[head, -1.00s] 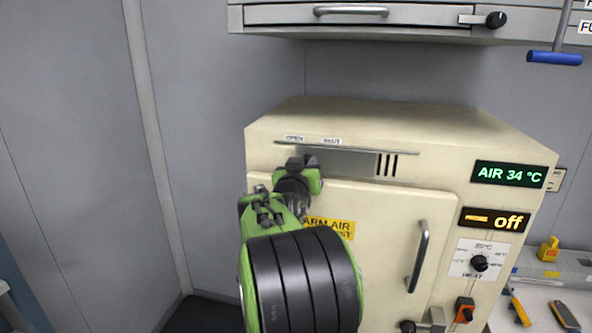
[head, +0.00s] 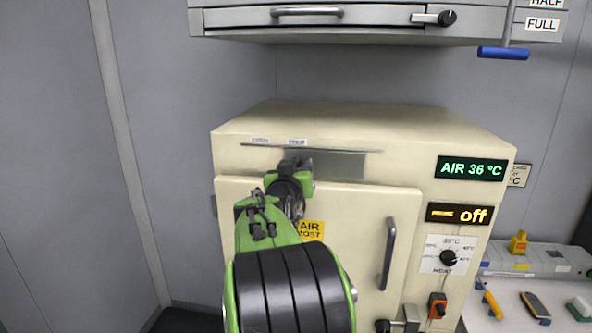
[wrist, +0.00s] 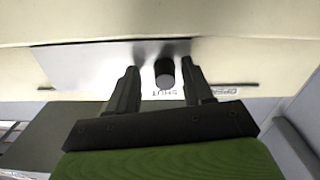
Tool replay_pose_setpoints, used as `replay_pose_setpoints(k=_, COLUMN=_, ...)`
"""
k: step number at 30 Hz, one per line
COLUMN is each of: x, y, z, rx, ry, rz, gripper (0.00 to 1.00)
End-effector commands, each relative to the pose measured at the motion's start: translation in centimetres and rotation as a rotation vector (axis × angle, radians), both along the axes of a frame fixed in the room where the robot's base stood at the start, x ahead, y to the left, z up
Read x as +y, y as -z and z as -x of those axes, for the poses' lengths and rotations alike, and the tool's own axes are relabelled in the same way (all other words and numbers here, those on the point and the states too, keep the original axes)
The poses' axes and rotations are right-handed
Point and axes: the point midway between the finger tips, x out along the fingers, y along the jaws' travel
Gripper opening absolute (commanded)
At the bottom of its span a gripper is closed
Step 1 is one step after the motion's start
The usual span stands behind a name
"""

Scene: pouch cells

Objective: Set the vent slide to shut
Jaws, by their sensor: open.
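The vent slide (head: 335,164) is a grey metal plate on the upper front of the cream oven. It also shows in the wrist view (wrist: 90,65). No vent slots show beside it now. Its dark round knob (wrist: 164,73) lines up with the SHUT label (wrist: 163,92) in the wrist view. The OPEN label (wrist: 220,90) is off to the side. My gripper (wrist: 159,68) is open, with one finger on each side of the knob and small gaps visible. In the head view my gripper (head: 293,165) hides the knob.
The oven door (head: 350,220) with its vertical handle (head: 389,254) lies below the slide. A drawer cabinet (head: 370,18) hangs above. The displays read AIR 36 °C (head: 470,169) and off (head: 460,214). Free space lies left of the oven.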

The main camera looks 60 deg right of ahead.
Motion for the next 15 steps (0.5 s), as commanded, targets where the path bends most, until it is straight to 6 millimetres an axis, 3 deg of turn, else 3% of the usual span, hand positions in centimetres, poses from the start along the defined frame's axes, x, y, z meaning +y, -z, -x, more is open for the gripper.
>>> replay_pose_setpoints(k=5, x=1.6, y=0.0, z=0.5, rx=-0.003, ry=-0.004, rz=0.001, gripper=0.51)
replay_pose_setpoints(k=15, x=10.3, y=0.2, z=4.3, rx=-0.003, ry=-0.006, rz=0.002, gripper=0.51)
